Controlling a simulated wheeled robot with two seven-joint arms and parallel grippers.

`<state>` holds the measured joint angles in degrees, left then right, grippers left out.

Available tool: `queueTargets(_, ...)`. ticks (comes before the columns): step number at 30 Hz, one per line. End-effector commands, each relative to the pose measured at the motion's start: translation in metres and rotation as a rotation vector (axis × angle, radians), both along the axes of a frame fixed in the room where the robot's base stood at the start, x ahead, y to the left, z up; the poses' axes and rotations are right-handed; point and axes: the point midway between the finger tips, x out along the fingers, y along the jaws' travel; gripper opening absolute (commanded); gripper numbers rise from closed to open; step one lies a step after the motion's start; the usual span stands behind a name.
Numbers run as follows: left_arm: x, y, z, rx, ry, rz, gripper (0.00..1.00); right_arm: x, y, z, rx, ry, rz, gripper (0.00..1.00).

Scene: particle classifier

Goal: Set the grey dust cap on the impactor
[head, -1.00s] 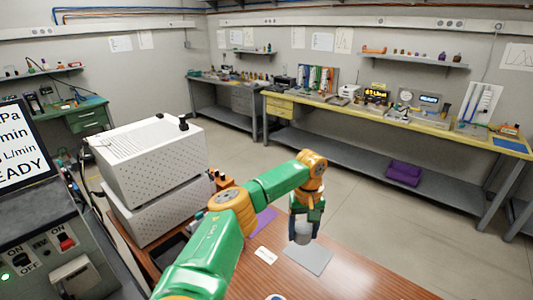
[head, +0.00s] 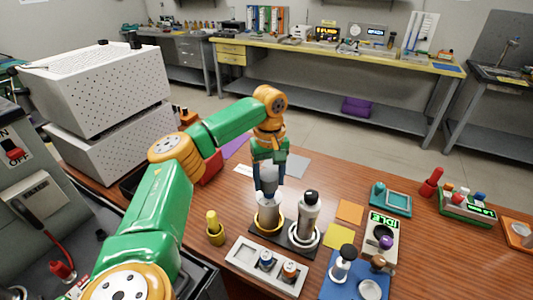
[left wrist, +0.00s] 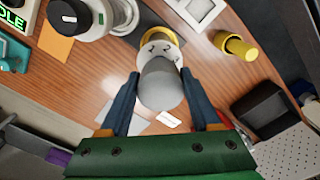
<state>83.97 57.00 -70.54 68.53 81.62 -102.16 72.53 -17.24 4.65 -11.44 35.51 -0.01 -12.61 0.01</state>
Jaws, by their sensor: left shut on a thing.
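My left gripper (head: 268,178) is shut on the grey dust cap (head: 269,183). In the left wrist view the cap (left wrist: 160,86) sits between the two dark blue fingers (left wrist: 160,104). A silver cylinder (head: 268,214) in a yellow ring, which looks like the impactor, stands upright on a black base. The cap is above its top in the head view; in the left wrist view the cap partly covers the cylinder's pale top (left wrist: 158,50). I cannot tell whether they touch. A second silver cylinder (head: 306,222) with a black top and white ring stands beside it. My right gripper is not in view.
In front are a white holder (head: 243,257) with two small parts and a yellow peg (head: 214,228). To the right are a display box (head: 382,243), orange card (head: 349,211) and blue mat (head: 340,289). A grey sheet (head: 296,166) lies behind the gripper.

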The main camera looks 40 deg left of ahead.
Motion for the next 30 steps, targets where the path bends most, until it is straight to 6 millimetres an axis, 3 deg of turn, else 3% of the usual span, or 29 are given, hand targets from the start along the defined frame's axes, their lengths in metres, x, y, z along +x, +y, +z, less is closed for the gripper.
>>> queueTargets(21,0.0,0.0,-0.011,-0.001,0.0,0.0,0.03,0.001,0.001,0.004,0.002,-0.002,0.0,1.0)
queueTargets(22,0.0,0.0,-0.011,0.0,0.0,0.0,0.66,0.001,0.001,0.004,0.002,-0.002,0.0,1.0)
queueTargets(25,0.0,0.0,-0.011,0.0,0.0,0.0,0.93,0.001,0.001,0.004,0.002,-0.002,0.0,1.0)
queueTargets(30,0.0,0.0,-0.011,0.0,0.0,0.0,0.94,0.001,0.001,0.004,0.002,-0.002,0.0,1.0)
